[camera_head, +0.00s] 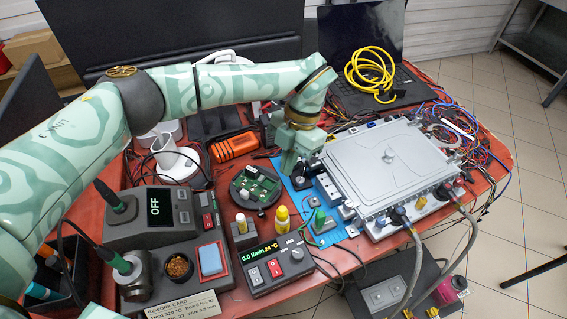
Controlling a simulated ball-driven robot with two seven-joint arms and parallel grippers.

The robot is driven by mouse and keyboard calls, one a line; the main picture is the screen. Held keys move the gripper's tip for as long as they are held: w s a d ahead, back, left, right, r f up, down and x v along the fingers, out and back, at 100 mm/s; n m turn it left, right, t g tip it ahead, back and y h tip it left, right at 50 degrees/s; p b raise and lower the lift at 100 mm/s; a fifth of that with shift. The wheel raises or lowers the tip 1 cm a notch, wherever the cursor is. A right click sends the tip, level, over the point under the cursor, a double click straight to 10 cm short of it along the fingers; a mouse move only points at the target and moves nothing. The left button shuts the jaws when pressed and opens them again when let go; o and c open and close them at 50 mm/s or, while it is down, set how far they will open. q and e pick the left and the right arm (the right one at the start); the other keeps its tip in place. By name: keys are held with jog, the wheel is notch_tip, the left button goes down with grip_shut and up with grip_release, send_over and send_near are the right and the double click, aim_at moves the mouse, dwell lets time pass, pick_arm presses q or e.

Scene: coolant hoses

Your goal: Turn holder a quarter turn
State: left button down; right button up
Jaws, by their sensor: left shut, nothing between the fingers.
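The holder appears to be the round black stand (239,194) on the red table, with a green circuit board (262,183) on top. My left arm reaches across from the left. My left gripper (289,168) points down just to the right of and behind the holder, above the blue mat's edge. Its fingers look closed together, with nothing visible between them. I see a gap between the fingers and the holder in the picture; their height above the table is hard to judge. My right gripper is not in view.
A large silver box (385,160) with hoses stands at right on a blue mat (345,232). A soldering station (152,222), a flow meter box (275,265) and small bottles (282,218) stand in front. An orange tool (234,146) lies behind. Free room is narrow.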

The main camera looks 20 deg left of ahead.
aim_at(281, 189)
pick_arm(q)
jog(key=b+x, duration=0.1)
jog(key=x, duration=0.6)
jog(key=shift+s+f+b, duration=0.15)
jog(key=shift+f+b, duration=0.1)
jog(key=shift+b, duration=0.05)
jog(key=shift+s+a, duration=0.3)
jog(key=shift+s, duration=0.2)
jog(key=shift+s+a, duration=0.3)
jog(key=shift+s, duration=0.25)
jog(key=shift+s+a, duration=0.25)
jog(key=shift+s, duration=0.3)
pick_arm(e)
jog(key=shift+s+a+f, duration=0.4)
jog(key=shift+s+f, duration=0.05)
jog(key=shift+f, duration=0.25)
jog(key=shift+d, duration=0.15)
pick_arm(q)
jog(key=shift+p, duration=0.35)
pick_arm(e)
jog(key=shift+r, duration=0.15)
pick_arm(q)
jog(key=shift+s+a, duration=0.15)
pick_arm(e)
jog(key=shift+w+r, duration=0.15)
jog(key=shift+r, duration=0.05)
